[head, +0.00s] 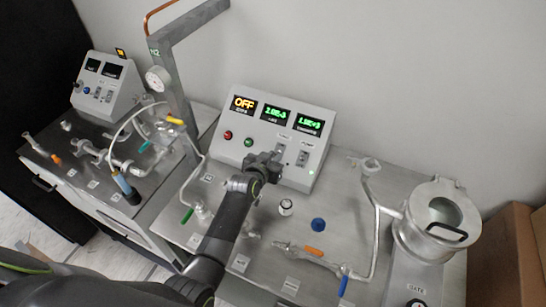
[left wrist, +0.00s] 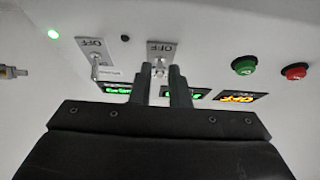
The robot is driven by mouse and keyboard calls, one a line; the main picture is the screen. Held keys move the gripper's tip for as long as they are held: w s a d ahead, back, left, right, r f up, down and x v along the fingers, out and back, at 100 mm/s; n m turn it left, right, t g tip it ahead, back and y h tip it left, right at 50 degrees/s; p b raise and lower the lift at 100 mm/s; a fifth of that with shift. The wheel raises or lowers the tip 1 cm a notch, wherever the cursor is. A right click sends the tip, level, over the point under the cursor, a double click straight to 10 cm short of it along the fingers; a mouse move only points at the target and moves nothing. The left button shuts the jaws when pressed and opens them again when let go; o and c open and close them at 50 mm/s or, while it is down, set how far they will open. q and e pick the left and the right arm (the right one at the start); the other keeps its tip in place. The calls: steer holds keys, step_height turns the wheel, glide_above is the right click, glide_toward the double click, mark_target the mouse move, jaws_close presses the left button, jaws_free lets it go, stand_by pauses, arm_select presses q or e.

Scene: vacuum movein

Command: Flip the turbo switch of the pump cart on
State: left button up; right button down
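The pump cart's grey control box (head: 270,125) stands at the back of the steel top. Its front has two toggle switches, left (head: 280,153) and right (head: 303,157); their small labels are too blurred to read surely. My left gripper (head: 270,165) is close in front of the left switch. In the left wrist view, which shows the panel upside down, the fingers (left wrist: 162,85) stand a little apart, with the lever of that switch (left wrist: 159,66) at the gap between their tips. Contact cannot be told. The other switch (left wrist: 95,60) is beside it. Both plates read OFF.
Red (head: 228,134) and green (head: 248,142) buttons sit left of the switches, under displays, one reading OFF (head: 243,103). A second cart (head: 95,160) is at left.

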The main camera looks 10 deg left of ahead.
mark_target(279, 151)
arm_select(q)
jaws_close()
steer(key=shift+r, duration=0.15)
steer(key=g, duration=0.1)
steer(key=w+r+g, duration=0.1)
steer(key=g, duration=0.2)
steer(key=shift+w+d+r+y, duration=0.1)
steer(key=shift+w+r+y, duration=0.1)
steer(key=shift+r+y, duration=0.2)
steer(key=g, duration=0.2)
steer(key=w+g, duration=0.1)
steer(key=shift+w+d+r+g+y, duration=0.1)
steer(key=shift+r+g+y, duration=0.2)
steer(key=shift+r+g, duration=0.1)
steer(key=shift+w+d+g+y, duration=0.1)
steer(key=shift+w+g+y, duration=0.25)
steer(key=shift+g, duration=0.65)
steer(key=shift+o, duration=2)
jaws_free()
steer(key=shift+w, duration=0.1)
